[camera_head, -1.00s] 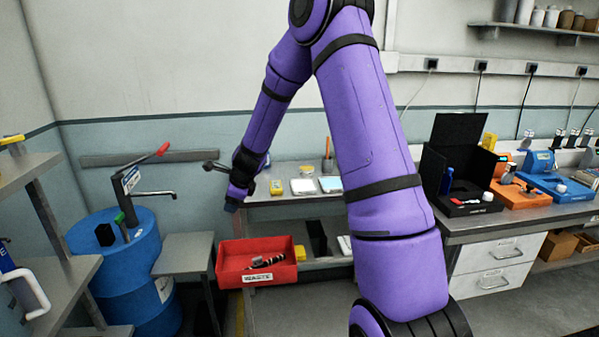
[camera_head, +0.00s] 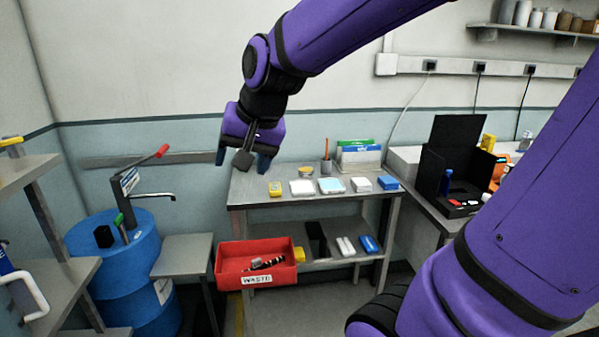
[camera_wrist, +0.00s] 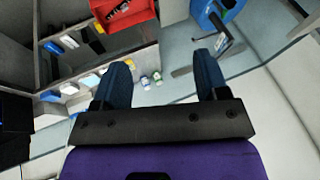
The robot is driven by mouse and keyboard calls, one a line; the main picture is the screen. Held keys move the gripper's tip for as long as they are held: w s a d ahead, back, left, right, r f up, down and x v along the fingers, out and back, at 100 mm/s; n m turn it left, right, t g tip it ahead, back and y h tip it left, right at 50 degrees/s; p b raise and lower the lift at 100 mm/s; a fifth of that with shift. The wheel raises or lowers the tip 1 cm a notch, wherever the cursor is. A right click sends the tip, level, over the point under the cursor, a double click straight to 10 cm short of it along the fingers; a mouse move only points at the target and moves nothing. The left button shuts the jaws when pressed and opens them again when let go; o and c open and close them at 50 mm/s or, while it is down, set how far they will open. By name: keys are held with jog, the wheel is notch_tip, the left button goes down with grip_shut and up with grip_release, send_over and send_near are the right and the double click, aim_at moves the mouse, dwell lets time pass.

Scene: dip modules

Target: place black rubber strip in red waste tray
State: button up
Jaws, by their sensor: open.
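The red waste tray (camera_head: 284,274) hangs in front of the small bench's lower shelf. Small dark and pale pieces (camera_head: 266,263) lie inside it; I cannot tell whether one is the black rubber strip. The tray also shows at the top of the wrist view (camera_wrist: 132,20). My gripper (camera_head: 241,167) is open, high above the tray and near the small bench's left end. In the wrist view, its two blue fingers (camera_wrist: 161,60) stand wide apart, with nothing held between them. I cannot make out the strip for certain elsewhere.
The small bench (camera_head: 240,195) holds several small boxes and trays on top. A black item (camera_head: 317,238) and pale and blue ones sit on its lower shelf. A blue barrel (camera_head: 115,270) with a pump and a side table (camera_head: 185,250) stand left of the tray.

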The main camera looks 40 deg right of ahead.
jog(key=s+d+r+n+h, duration=0.1)
jog(key=s+n, duration=0.5)
jog(key=s, duration=0.7)
jog(key=shift+s+d, duration=0.2)
jog(key=shift+r, duration=0.1)
